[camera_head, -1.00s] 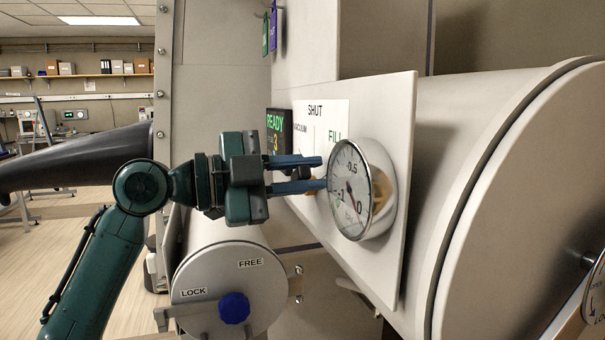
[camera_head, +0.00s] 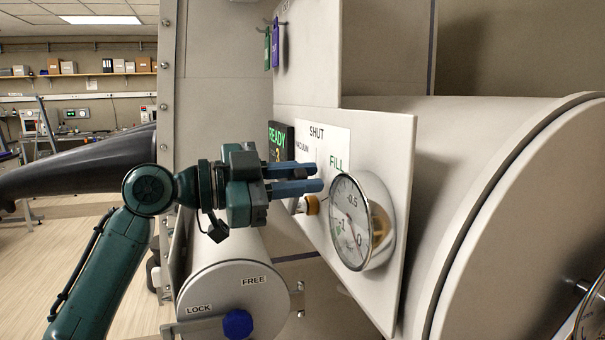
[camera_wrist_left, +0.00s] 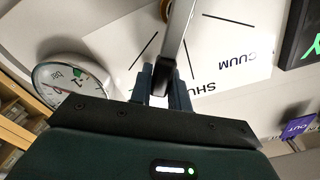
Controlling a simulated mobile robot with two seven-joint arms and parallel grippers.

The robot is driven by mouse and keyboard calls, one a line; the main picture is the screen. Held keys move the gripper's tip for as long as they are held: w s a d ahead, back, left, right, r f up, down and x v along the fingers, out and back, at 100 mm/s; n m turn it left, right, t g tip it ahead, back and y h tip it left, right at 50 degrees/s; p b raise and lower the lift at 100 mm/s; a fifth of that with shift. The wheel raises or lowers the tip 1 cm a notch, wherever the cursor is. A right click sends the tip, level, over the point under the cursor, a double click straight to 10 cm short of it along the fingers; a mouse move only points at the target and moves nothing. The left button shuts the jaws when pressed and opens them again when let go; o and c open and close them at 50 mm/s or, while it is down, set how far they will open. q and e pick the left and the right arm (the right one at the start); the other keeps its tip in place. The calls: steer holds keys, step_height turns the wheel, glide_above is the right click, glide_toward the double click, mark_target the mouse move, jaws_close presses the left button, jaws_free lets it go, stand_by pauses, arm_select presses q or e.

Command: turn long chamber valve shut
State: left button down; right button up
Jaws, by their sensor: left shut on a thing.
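The valve sits on a white label plate (camera_head: 335,138) marked SHUT at the top, VACUUM at left and FILL at right. Its brass-coloured hub (camera_head: 311,205) shows just below my left gripper's fingers. My left gripper (camera_head: 318,177) reaches in from the left, in front of the plate below the word SHUT. In the left wrist view its fingers (camera_wrist_left: 166,88) are shut on the grey valve lever (camera_wrist_left: 180,30), which runs up and away between them. In the head view the fingers hide most of the lever. My right gripper is not in view.
A round pressure gauge (camera_head: 352,222) stands out from the panel, close right of the fingers. A READY display (camera_head: 280,140) is behind the gripper. Below is a small chamber door (camera_head: 237,290) with a blue knob. The long chamber (camera_head: 470,190) fills the right.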

mark_target(319, 164)
arm_select(q)
steer(key=shift+w+a+r+n+p, duration=0.1)
steer(key=shift+w+r+n+p, duration=0.2)
steer(key=shift+n, duration=0.3)
steer(key=shift+w+a+r+n+p, duration=0.15)
steer(key=shift+w+n+p, duration=0.25)
steer(key=shift+n, duration=0.2)
steer(key=shift+w+a+r+n+p, duration=0.1)
steer(key=shift+w+n+p, duration=0.2)
steer(key=shift+n, duration=0.3)
steer(key=shift+w+a+n+p, duration=0.1)
steer(key=shift+w+n+p, duration=0.3)
steer(key=shift+n, duration=0.3)
steer(key=shift+w+a+n+p, duration=0.15)
steer(key=shift+w+n+p, duration=0.25)
steer(key=shift+n, duration=0.4)
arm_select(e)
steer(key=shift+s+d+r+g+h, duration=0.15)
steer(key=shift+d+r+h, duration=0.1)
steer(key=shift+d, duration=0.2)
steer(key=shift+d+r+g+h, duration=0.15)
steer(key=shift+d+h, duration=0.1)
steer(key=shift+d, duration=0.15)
arm_select(q)
steer(key=c, duration=1.3)
jaws_free()
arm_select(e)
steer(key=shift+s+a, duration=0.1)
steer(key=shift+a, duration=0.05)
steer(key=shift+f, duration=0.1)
